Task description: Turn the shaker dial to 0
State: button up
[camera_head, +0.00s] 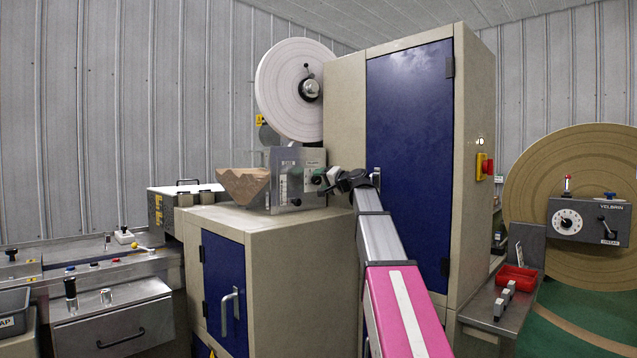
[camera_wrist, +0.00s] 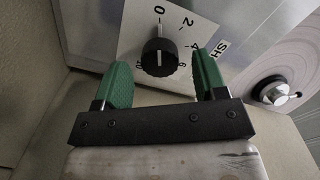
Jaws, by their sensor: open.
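The shaker dial (camera_wrist: 160,57) is a black round knob on a pale scale plate (camera_wrist: 133,40) in the wrist view. The numbers 0, 2, 4, 6 and 10 show around it, with 0 at the top. A white line on the knob runs nearly upright in the picture; I cannot tell which end is its pointer. My gripper (camera_wrist: 160,62) is open, its green fingers on either side of the knob with gaps, apart from it. In the head view my gripper (camera_head: 325,178) is at the right of the grey shaker box (camera_head: 287,165), and it obscures the dial.
The shaker box stands on a beige cabinet (camera_head: 270,226) beside a brown wedge-shaped part (camera_head: 243,184). A tall blue-doored cabinet (camera_head: 408,130) rises close behind my arm. A white reel (camera_head: 290,90) stands above the box. Part of a round pale disc (camera_wrist: 290,80) shows at right in the wrist view.

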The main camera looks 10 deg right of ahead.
jog(key=v, duration=0.8)
jog(key=shift+s, duration=0.25)
jog(key=shift+d, duration=0.15)
